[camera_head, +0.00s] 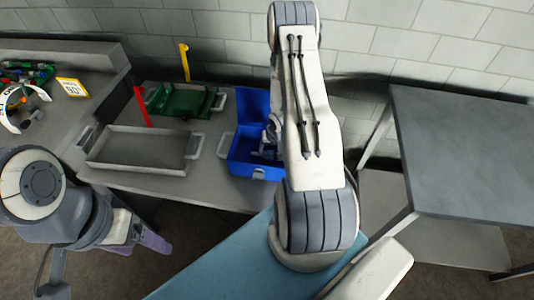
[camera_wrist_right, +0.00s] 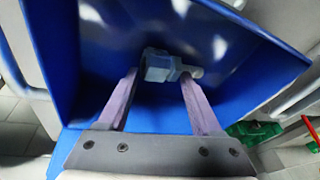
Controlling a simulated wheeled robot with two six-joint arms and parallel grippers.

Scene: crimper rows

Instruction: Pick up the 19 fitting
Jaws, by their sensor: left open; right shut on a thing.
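A grey-blue fitting (camera_wrist_right: 158,66) shows in the right wrist view, between the fingertips of my right gripper (camera_wrist_right: 161,76), which is shut on it. The fitting is inside or just over a blue box (camera_wrist_right: 105,20). No marking on the fitting can be read, so I cannot tell whether it is the 19. In the head view the blue box (camera_head: 244,160) stands on the table's right end, and my right arm hides part of it and most of the right gripper. My left gripper (camera_head: 140,244) is open and empty at the lower left, in front of the table.
A grey tray (camera_head: 135,131) lies left of the blue box, with a green tray (camera_head: 183,89) behind it. Red (camera_head: 141,106) and yellow (camera_head: 184,62) posts rise beside them. A yellow-bordered sign (camera_head: 72,87) stands at the left. A bare grey table (camera_head: 470,150) is at the right.

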